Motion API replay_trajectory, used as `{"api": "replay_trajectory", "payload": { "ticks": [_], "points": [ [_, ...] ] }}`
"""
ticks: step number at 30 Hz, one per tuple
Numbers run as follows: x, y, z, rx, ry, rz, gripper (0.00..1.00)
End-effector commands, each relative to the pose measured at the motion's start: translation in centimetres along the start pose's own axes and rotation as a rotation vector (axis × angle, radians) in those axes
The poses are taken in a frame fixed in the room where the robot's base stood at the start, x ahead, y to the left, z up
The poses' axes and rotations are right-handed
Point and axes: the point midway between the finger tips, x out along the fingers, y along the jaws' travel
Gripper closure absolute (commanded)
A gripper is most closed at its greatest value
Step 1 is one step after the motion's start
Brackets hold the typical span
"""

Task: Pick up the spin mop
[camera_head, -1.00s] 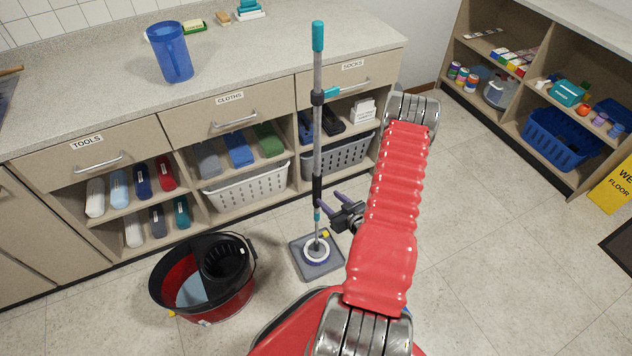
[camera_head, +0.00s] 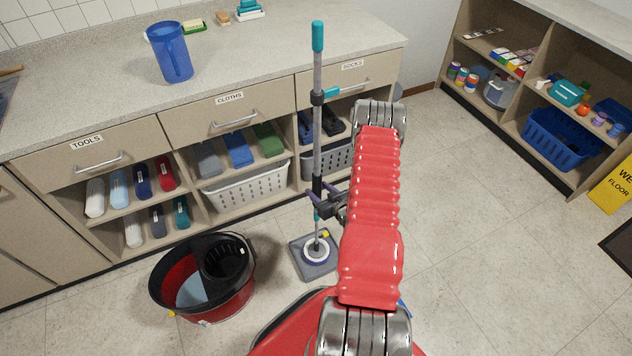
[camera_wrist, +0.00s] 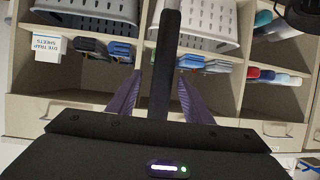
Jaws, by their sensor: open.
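The spin mop (camera_head: 317,130) stands upright on the floor, with a grey pole, teal top and black grip sections. Its round white head sits on a grey square base (camera_head: 303,266). My gripper (camera_head: 320,197) is at the lower black section of the pole. In the wrist view, the purple fingers of my gripper (camera_wrist: 160,80) are spread on either side of the dark pole of the mop (camera_wrist: 170,50). The jaws are open, with visible gaps between the pole and both fingers. My red arm hides part of the floor and cabinet behind it.
A red and black bucket (camera_head: 215,300) stands on the floor left of the mop. The cabinet counter (camera_head: 270,60) is close behind the pole, with a blue pitcher (camera_head: 172,55) on it. Open floor (camera_head: 480,220) lies to the right, before a shelf unit (camera_head: 500,120).

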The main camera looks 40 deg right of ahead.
Motion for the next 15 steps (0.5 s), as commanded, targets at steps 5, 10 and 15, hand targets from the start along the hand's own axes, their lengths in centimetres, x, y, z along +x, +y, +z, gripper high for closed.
{"api": "replay_trajectory", "payload": {
  "ticks": [5, 10, 15],
  "points": [
    [0.0, 0.0, 0.0, 0.0, 0.0, 0.0, 0.54],
    [0.2, 0.0, 0.0, 0.0, 0.0, 0.0, 0.54],
    [1.9, -0.3, -0.2, -0.002, 0.002, -0.002, 0.54]
  ]
}}
